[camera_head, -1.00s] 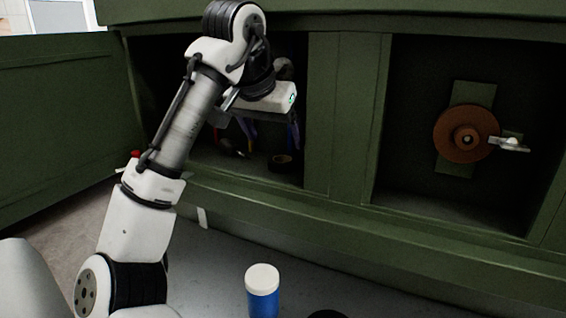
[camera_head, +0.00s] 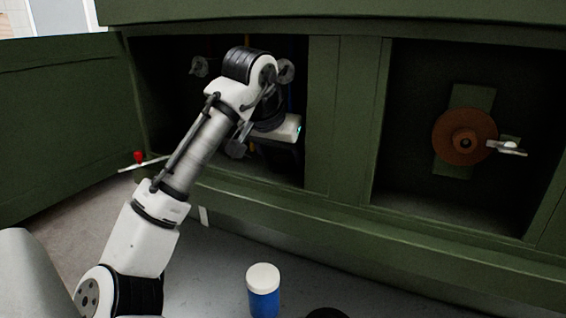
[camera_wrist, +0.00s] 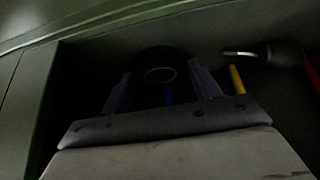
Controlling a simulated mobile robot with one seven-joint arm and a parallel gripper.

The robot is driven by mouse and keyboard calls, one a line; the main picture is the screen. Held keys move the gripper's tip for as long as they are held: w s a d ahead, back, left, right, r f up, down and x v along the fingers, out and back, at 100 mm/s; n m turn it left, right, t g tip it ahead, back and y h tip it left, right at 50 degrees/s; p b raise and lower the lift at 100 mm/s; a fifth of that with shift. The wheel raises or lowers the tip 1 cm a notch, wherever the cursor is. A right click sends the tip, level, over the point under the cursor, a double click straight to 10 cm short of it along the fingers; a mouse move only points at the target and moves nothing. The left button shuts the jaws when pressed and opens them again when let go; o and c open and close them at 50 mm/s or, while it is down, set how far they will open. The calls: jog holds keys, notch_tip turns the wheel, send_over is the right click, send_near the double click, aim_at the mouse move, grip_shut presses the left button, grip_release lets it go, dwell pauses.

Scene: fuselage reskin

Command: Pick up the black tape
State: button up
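The black tape (camera_wrist: 160,57) is a dark roll with a yellowish inner ring, lying on the floor of the left green compartment. In the wrist view it sits at the fingertips of my gripper (camera_wrist: 160,84). The two fingers are spread, one to the left and one to the right of the roll. I cannot tell whether they touch it. In the head view my wrist (camera_head: 279,129) is inside the compartment and hides the tape and the fingers.
A screwdriver-like tool (camera_wrist: 278,54) and a yellow rod (camera_wrist: 236,79) lie right of the tape. The compartment wall (camera_wrist: 35,110) is close on the left. A blue jar with a white lid (camera_head: 263,290) stands outside, and a brown disc (camera_head: 449,132) is in the right compartment.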

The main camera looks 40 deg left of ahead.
jog(key=c, duration=0.6)
jog(key=shift+r, duration=0.1)
